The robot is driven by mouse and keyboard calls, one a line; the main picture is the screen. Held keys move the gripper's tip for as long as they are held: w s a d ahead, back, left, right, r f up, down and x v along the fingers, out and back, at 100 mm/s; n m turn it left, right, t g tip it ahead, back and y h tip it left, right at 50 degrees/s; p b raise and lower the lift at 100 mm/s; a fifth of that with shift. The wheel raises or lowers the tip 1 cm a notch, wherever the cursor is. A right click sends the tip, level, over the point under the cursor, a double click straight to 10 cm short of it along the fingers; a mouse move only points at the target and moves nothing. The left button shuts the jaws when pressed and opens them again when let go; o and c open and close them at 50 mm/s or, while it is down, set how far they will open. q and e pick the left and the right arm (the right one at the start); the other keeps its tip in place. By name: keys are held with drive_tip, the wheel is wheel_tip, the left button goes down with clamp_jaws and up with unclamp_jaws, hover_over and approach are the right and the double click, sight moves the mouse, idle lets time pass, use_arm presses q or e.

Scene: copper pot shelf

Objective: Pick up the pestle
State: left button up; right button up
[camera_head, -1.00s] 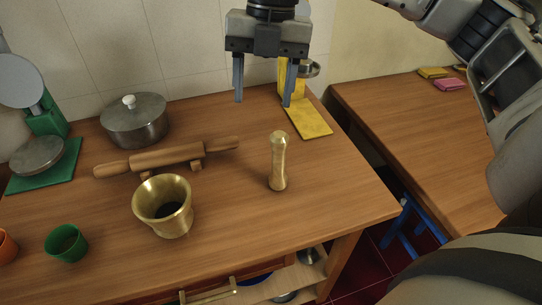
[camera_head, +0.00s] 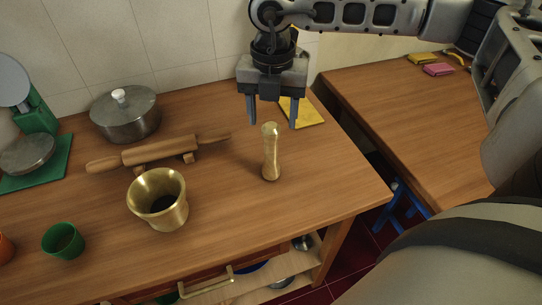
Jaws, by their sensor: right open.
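The brass pestle (camera_head: 271,153) stands upright on the wooden table, right of the brass mortar (camera_head: 158,200). My right gripper (camera_head: 272,122) points down with its fingers apart and empty. In the picture its fingertips lie on either side of the pestle's top; I cannot tell whether they are level with it or behind and above it. My left gripper is not in view.
A rolling pin (camera_head: 155,153) on a stand and a lidded metal pot (camera_head: 125,113) are at the back left. A green cup (camera_head: 63,241) is at the front left. A yellow object (camera_head: 304,113) lies behind my gripper. The table (camera_head: 300,205) is clear around the pestle.

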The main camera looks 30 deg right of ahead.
sight(271, 125)
drive_tip(key=shift+a+f, duration=0.1)
drive_tip(key=shift+f, duration=1.9)
drive_tip(key=c, duration=1.1)
drive_tip(key=shift+o, duration=0.2)
drive_tip(key=shift+w, duration=0.1)
drive_tip(key=shift+r, duration=0.15)
